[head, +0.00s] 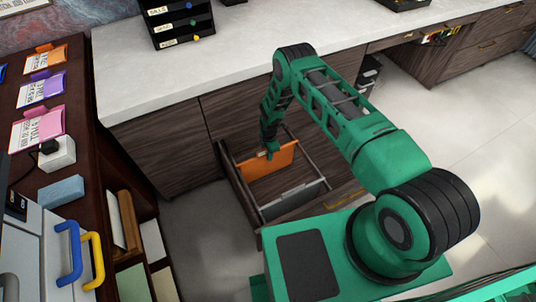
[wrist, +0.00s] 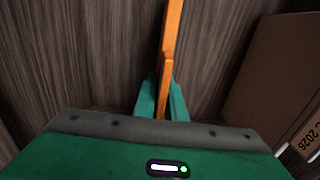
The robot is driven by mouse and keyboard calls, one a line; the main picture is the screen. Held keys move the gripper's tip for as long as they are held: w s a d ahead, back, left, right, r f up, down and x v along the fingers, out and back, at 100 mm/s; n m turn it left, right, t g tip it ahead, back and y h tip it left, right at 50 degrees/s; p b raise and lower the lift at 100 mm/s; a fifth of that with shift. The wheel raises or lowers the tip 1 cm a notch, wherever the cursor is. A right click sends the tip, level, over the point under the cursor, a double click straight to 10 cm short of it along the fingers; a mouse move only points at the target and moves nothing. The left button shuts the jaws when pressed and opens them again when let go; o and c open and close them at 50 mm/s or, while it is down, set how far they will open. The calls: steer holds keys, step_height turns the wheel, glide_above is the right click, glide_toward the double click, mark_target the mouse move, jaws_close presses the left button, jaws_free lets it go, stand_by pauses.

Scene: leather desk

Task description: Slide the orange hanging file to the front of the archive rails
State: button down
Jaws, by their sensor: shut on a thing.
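The orange hanging file (head: 280,160) hangs across the open archive drawer, toward its back near the cabinet front. My gripper (head: 270,152) reaches down to its top edge from above. In the wrist view my gripper (wrist: 160,98) is shut on the upright orange file (wrist: 171,40), with one green finger on each side of it. The archive rails (head: 307,157) run along the drawer's sides. The lower part of the orange file is hidden in the drawer.
A grey file (head: 292,196) hangs nearer the drawer's front. A brown panel (wrist: 275,75) with a label marked 2026 shows in the wrist view. The white counter (head: 200,75) lies behind. Between the orange and grey files the drawer is clear.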

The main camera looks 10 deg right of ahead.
steer(key=s+d, duration=0.2)
steer(key=s, duration=0.7)
steer(key=s+d, duration=0.2)
steer(key=s, duration=0.6)
steer(key=shift+s+d, duration=0.4)
stand_by(2.3)
steer(key=c, duration=1.7)
jaws_free()
step_height(320, 180, up, 11)
steer(key=shift+f, duration=0.1)
